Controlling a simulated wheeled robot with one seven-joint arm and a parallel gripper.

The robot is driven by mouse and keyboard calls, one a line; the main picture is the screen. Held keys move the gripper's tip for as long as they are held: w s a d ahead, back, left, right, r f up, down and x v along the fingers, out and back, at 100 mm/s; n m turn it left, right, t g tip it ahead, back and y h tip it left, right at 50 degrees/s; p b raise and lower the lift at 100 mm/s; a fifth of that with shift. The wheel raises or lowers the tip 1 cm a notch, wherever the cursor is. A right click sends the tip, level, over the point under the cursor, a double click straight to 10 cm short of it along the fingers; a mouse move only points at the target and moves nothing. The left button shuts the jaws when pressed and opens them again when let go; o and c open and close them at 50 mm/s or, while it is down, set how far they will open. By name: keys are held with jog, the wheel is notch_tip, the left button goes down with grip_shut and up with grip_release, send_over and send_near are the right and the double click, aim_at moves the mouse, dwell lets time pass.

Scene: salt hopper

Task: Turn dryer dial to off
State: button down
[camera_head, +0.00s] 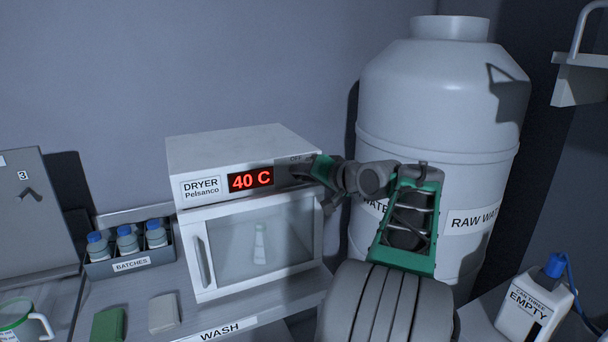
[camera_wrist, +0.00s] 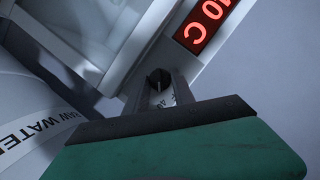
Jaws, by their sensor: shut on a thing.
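The dryer (camera_head: 245,140) is a white box with a red lit display (camera_head: 251,179) reading 40 C; the display is upside down in the wrist view (camera_wrist: 207,20). My gripper (camera_head: 300,170) is at the right end of the dryer's front panel and hides the dial in the head view. In the wrist view the dark dial (camera_wrist: 159,78) shows between the fingers of my gripper (camera_wrist: 160,92), which is shut on it. An OFF mark (camera_head: 295,158) shows just above the gripper. The dial's exact setting cannot be read.
The large RAW WATER tank (camera_head: 440,110) stands close to the right of the dryer and my arm. A BATCHES rack (camera_head: 131,262) with blue-capped bottles stands left of the dryer. A white jug (camera_head: 535,305) is at lower right. A bottle (camera_head: 260,243) shows behind the dryer door.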

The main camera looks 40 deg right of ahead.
jog(key=shift+f+b, duration=0.1)
jog(key=shift+b, duration=0.35)
jog(key=n+h+b, duration=0.1)
jog(key=n+b, duration=0.1)
jog(key=b, duration=0.1)
jog(key=n+g+h+b, duration=0.1)
jog(key=n+b, duration=0.1)
jog(key=b, duration=0.1)
jog(key=shift+w+a+f+b, duration=0.1)
jog(key=shift+a+f+b, duration=0.1)
jog(key=shift+b, duration=0.15)
jog(key=n+h+b, duration=0.1)
jog(key=n+b, duration=0.1)
jog(key=b, duration=0.2)
jog(key=shift+a+r+g+h, duration=0.1)
jog(key=shift+g+h, duration=0.2)
jog(key=shift+r+n+h+b, duration=0.25)
jog(key=shift+n+b, duration=0.25)
jog(key=shift+b, duration=0.3)
jog(key=c, duration=1.1)
grip_release()
jog(key=shift+o, duration=0.2)
